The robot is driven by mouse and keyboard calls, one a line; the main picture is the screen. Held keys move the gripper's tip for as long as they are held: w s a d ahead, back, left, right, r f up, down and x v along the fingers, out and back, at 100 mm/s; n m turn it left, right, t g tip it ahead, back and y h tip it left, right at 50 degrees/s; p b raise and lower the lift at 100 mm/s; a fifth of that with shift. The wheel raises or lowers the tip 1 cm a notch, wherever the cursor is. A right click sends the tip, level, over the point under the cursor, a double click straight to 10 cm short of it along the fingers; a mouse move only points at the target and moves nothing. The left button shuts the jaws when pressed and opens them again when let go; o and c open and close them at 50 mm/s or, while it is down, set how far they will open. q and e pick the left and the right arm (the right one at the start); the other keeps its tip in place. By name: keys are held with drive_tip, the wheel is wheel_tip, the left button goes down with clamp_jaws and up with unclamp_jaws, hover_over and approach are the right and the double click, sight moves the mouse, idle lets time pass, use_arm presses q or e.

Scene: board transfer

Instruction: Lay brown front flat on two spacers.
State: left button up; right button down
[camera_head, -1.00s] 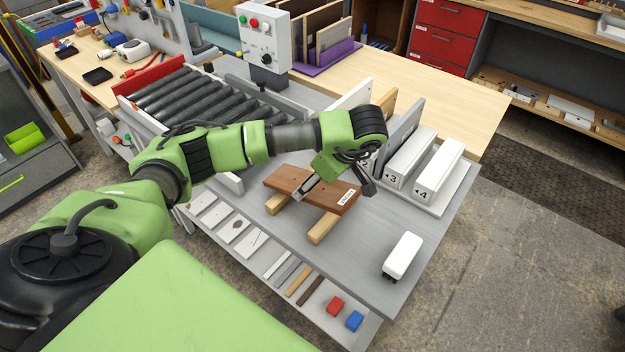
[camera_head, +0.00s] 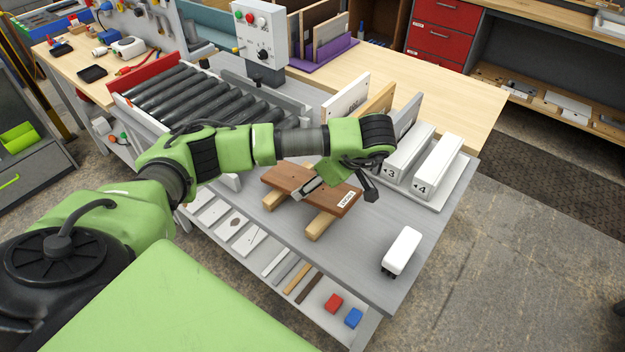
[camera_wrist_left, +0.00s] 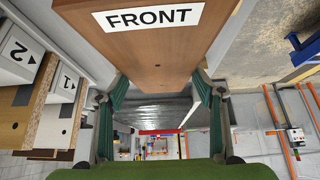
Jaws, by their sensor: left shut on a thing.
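The brown front (camera_head: 290,179) is a brown board with a white label reading FRONT. It lies about level across two light wooden spacers, the left spacer (camera_head: 272,201) and the right spacer (camera_head: 318,227), whose near ends stick out below it. I cannot tell whether it touches both. My left gripper (camera_head: 338,189) is shut on the board, one finger on its near edge. In the left wrist view the brown front (camera_wrist_left: 150,50) sits between the two fingers of my left gripper (camera_wrist_left: 160,92). My right gripper is not in view.
A rack with numbered slots (camera_head: 452,190) stands right of the board, holding upright panels. A white block-shaped object (camera_head: 402,250) lies near the table's right edge. A roller conveyor (camera_head: 190,100) is behind left. The grey table (camera_head: 365,265) is clear in front of the board.

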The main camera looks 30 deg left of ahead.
use_arm(q)
drive_tip(key=shift+d+f+y, duration=0.2)
drive_tip(key=shift+f+y, duration=0.3)
drive_tip(key=shift+f, duration=0.05)
drive_tip(key=shift+f, duration=0.1)
idle(0.4)
drive_tip(key=shift+d+f+y, duration=0.25)
drive_tip(key=shift+f+y, duration=0.15)
drive_tip(key=shift+f, duration=0.05)
drive_tip(key=o, duration=1.4)
drive_tip(key=shift+a, duration=0.1)
drive_tip(key=c, duration=1.3)
drive_tip(key=shift+c, duration=0.2)
